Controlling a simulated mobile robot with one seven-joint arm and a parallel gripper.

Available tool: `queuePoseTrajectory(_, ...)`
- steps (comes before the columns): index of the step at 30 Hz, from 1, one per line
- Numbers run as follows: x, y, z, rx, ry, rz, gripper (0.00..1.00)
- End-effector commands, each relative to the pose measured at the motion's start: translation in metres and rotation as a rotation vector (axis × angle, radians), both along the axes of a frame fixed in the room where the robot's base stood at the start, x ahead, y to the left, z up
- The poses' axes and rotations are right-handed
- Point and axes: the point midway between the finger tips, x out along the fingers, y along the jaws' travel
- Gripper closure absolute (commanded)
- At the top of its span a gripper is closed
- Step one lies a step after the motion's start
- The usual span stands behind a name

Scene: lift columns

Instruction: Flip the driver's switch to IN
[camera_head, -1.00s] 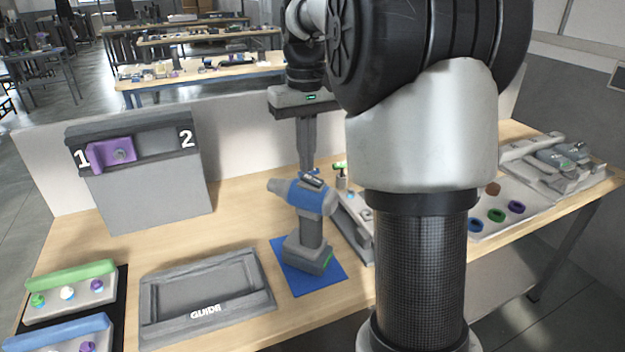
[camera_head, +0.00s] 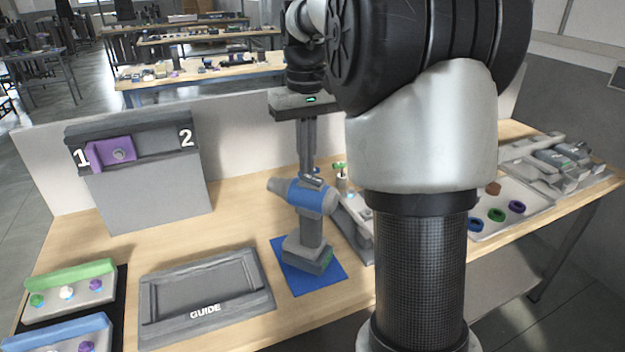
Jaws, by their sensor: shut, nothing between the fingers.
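The driver (camera_head: 307,228) is a grey and blue power tool standing upright on a blue mat (camera_head: 331,284). Its nose points left. My gripper (camera_head: 312,178) is shut and points down, with its fingertips at the top rear of the driver's blue body. I cannot tell whether the fingertips touch it. A small dark part, perhaps the switch, shows at the fingertips, mostly hidden by them. Its position cannot be read.
A grey tray marked GUIDE (camera_head: 205,311) lies left of the driver. A panel (camera_head: 150,192) with a purple slider (camera_head: 112,153) between 1 and 2 stands behind. Grey fixtures (camera_head: 356,222) stand close at right. A tray with coloured rings (camera_head: 520,190) is farther right.

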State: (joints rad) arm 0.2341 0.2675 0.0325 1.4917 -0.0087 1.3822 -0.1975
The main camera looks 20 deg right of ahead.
Motion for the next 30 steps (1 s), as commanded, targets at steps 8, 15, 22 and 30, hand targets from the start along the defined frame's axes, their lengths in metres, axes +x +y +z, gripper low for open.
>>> queuePoseTrajectory(8,0.0,0.0,-0.005,0.0,0.0,0.0,1.0)
queuePoseTrajectory(15,0.0,0.0,-0.009,0.0,0.001,0.0,1.0)
queuePoseTrajectory(22,0.0,0.0,-0.011,0.0,0.002,0.0,1.0)
queuePoseTrajectory(30,0.0,0.0,0.003,0.0,0.003,0.0,1.0)
